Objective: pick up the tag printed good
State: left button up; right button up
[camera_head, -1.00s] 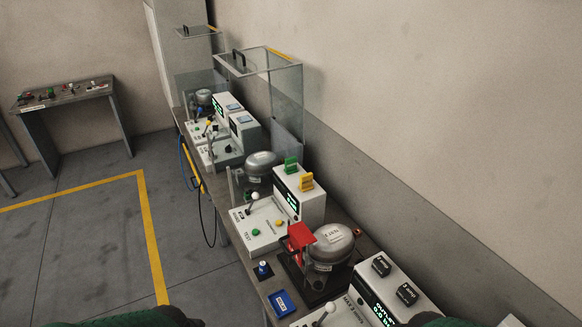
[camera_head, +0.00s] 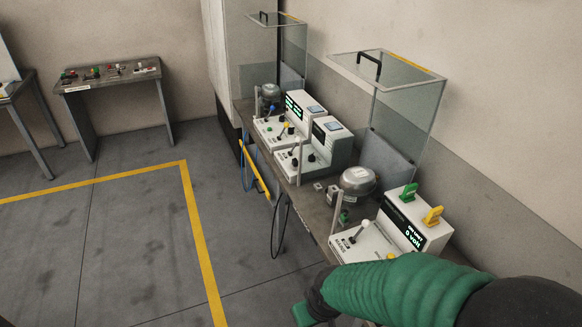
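No label reading "good" can be made out in this view. A green tag-like piece (camera_head: 408,192) and a yellow one (camera_head: 433,215) stand on top of the nearest white test unit (camera_head: 399,226); any print on them is too small to read. My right arm comes in from the right, in a green sleeve, across the front of that unit and hides its lower part. My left arm and gripper are out of view.
A compressor (camera_head: 358,181) stands behind the near unit. Farther along the bench are two more white units, another compressor (camera_head: 270,92) and clear guards (camera_head: 409,110). A side table (camera_head: 105,83) with small parts stands back left. The floor between is clear, marked by yellow lines.

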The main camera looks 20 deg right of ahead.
aim_at(410, 190)
jog(key=i+j+u, duration=0.1)
jog(key=i, duration=0.5)
jog(key=i+j+u, duration=0.1)
jog(key=i, duration=0.45)
jog(key=i+z, duration=0.2)
jog(key=z, duration=0.2)
jog(key=i+z, duration=0.2)
jog(key=z, duration=0.25)
jog(key=i+z, duration=0.2)
jog(key=z, duration=0.2)
jog(key=i+j+z, duration=0.15)
jog(key=z, duration=0.25)
